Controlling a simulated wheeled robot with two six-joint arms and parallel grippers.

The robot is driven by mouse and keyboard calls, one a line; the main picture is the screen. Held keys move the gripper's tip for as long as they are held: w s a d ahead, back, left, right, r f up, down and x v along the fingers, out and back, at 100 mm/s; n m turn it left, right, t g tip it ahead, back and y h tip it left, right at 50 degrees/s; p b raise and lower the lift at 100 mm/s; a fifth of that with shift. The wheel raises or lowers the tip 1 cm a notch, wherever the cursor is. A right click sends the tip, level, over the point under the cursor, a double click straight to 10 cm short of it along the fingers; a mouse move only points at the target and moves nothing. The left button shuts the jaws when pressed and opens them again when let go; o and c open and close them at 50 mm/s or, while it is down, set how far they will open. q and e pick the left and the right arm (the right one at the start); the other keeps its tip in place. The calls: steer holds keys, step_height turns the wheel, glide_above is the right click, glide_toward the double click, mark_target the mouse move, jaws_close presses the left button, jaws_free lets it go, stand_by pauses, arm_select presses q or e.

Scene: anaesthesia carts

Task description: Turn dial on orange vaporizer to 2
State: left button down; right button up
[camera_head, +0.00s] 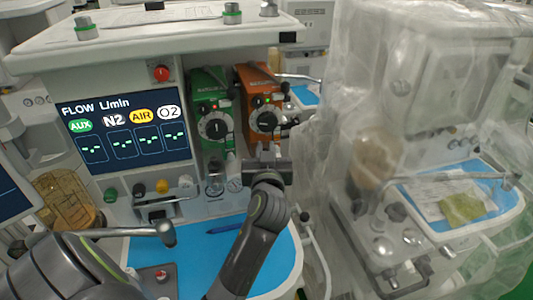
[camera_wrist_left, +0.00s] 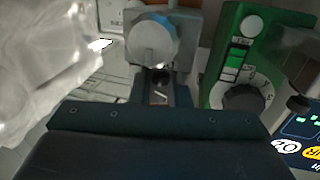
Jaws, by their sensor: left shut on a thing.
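The orange vaporizer (camera_head: 256,84) stands on the anaesthesia machine, right of the green vaporizer (camera_head: 207,88). Its round dial (camera_head: 267,120) has a pale face, and I cannot read its setting. My left gripper (camera_head: 267,141) reaches up from below and is shut on the dial's lower part. My right gripper is not in view.
A flow screen (camera_head: 122,133) is left of the vaporizers. A blue work surface (camera_head: 190,250) with a pen lies below my left arm. A plastic-covered cart (camera_head: 420,150) stands close on the right. Knobs and gauges (camera_head: 215,190) sit beneath the green vaporizer.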

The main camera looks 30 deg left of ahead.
arm_select(q)
steer(key=shift+a+n+g+y+b, duration=0.1)
steer(key=shift+n+g+y+b, duration=0.4)
steer(key=shift+y, duration=0.1)
steer(key=c, duration=1.4)
jaws_free()
steer(key=shift+w+a+f, duration=0.1)
steer(key=shift+w, duration=0.05)
steer(key=shift+c, duration=0.2)
